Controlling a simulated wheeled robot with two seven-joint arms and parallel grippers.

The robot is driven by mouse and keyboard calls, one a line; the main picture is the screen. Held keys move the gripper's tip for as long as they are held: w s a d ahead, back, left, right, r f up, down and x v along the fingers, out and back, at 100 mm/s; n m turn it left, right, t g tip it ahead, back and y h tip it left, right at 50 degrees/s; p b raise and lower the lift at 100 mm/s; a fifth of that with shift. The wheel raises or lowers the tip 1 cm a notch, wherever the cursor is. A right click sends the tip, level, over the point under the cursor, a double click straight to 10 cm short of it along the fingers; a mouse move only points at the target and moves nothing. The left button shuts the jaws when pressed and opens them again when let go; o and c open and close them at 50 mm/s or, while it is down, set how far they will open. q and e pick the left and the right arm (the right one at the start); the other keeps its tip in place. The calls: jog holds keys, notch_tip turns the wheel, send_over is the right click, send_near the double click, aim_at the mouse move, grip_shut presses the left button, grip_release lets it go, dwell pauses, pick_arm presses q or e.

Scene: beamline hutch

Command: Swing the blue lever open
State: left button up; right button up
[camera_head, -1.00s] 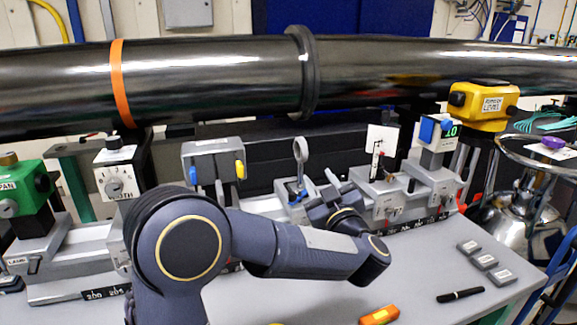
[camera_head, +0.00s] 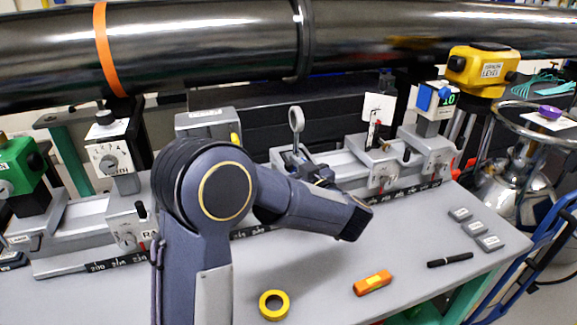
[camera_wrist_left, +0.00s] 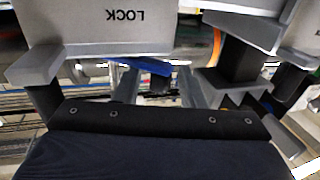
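A blue bar, which looks like the lever (camera_wrist_left: 152,67), shows in the left wrist view between the two grey fingers of my left gripper (camera_wrist_left: 160,88), nearer the left finger. The fingers stand apart, and I cannot tell whether they touch it. A grey block marked LOCK (camera_wrist_left: 125,25) is close by, its lettering upside down. In the head view my left gripper (camera_head: 296,160) is small and partly hidden by my wrist, beside the ring holder (camera_head: 296,122) on the rail. No blue lever shows clearly there; my arm covers part of the rail. My right gripper is out of view.
A big dark pipe (camera_head: 220,38) runs above the rail. A grey housing with a yellow lever (camera_head: 235,138) stands behind my elbow. On the table front lie a yellow tape roll (camera_head: 262,304), an orange tool (camera_head: 373,282), a black pen (camera_head: 450,260) and grey blocks (camera_head: 474,229).

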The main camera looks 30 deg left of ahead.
pick_arm(q)
jog(key=shift+c, duration=0.3)
grip_shut()
jog(key=shift+a+m+t, duration=0.15)
jog(key=shift+m+t, duration=0.15)
jog(key=shift+t, duration=0.2)
jog(key=shift+a+m+t+h+p, duration=0.15)
jog(key=shift+m+t+h+p, duration=0.15)
jog(key=shift+m+t+h, duration=0.25)
jog(key=shift+a+m+t+h, duration=0.2)
jog(key=shift+m+t+h, duration=0.5)
jog(key=shift+t, duration=0.25)
jog(key=m+t+h, duration=0.2)
jog(key=shift+w+a+f+h, duration=0.1)
jog(key=shift+w+a+h, duration=0.05)
jog(key=shift+a+h, duration=0.15)
jog(key=shift+w+a+m+t+h+b, duration=0.1)
jog(key=shift+m+t+h+b, duration=0.45)
jog(key=shift+h, duration=0.2)
jog(key=shift+w+a+m+t+h+b, duration=0.1)
jog(key=shift+m+t+h+b, duration=0.3)
jog(key=shift+m+t+h, duration=0.25)
jog(key=shift+d+h, duration=0.1)
jog(key=shift+h, duration=0.15)
